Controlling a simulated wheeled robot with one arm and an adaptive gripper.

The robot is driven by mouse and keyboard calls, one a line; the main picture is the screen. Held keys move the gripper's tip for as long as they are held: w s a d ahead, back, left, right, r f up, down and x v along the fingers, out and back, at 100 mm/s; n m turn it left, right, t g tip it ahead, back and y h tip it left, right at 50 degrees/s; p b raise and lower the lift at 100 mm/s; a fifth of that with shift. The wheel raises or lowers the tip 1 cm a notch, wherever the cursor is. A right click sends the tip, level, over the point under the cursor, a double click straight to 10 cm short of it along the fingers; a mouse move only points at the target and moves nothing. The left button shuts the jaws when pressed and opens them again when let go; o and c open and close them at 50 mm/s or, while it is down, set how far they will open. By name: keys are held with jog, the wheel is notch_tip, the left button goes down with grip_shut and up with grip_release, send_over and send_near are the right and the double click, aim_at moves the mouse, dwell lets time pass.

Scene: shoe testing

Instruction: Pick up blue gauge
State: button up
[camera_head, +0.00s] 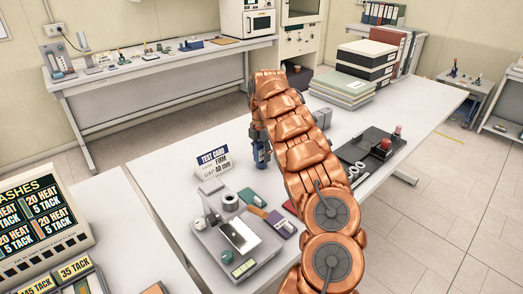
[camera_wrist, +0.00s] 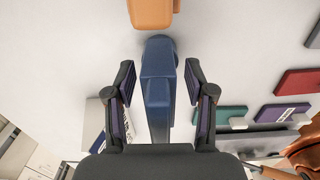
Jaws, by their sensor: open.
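A blue gauge (camera_wrist: 158,88) lies between the two dark fingers of my gripper (camera_wrist: 159,78) in the wrist view. The fingers are open, one on each side, with a visible gap to it. Its lower end runs down toward the gripper's palm, and its rounded end reaches past the fingertips. In the head view a small blue part (camera_head: 262,152) shows beside the end of my copper arm, above the white table. The arm hides most of my gripper there.
An orange block (camera_wrist: 152,12) lies just beyond the gauge. Teal (camera_wrist: 219,117), purple (camera_wrist: 283,113) and red (camera_wrist: 300,81) pieces lie to the right. A test card (camera_head: 213,163) and a scale-like device (camera_head: 238,238) stand on the table (camera_head: 160,185).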

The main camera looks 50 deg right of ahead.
aim_at(262, 146)
grip_shut()
dwell(0.3)
jog(key=shift+r, duration=0.1)
jog(key=shift+r+b, duration=0.8)
jog(key=shift+r, duration=0.45)
jog(key=shift+s+r, duration=0.1)
jog(key=shift+r, duration=0.35)
jog(key=s+a+r+b, duration=0.1)
jog(key=s+a+b, duration=0.5)
jog(key=s, duration=0.7)
jog(key=shift+a+r+b, duration=0.25)
jog(key=shift+a+b, duration=0.05)
jog(key=shift+a, duration=1.1)
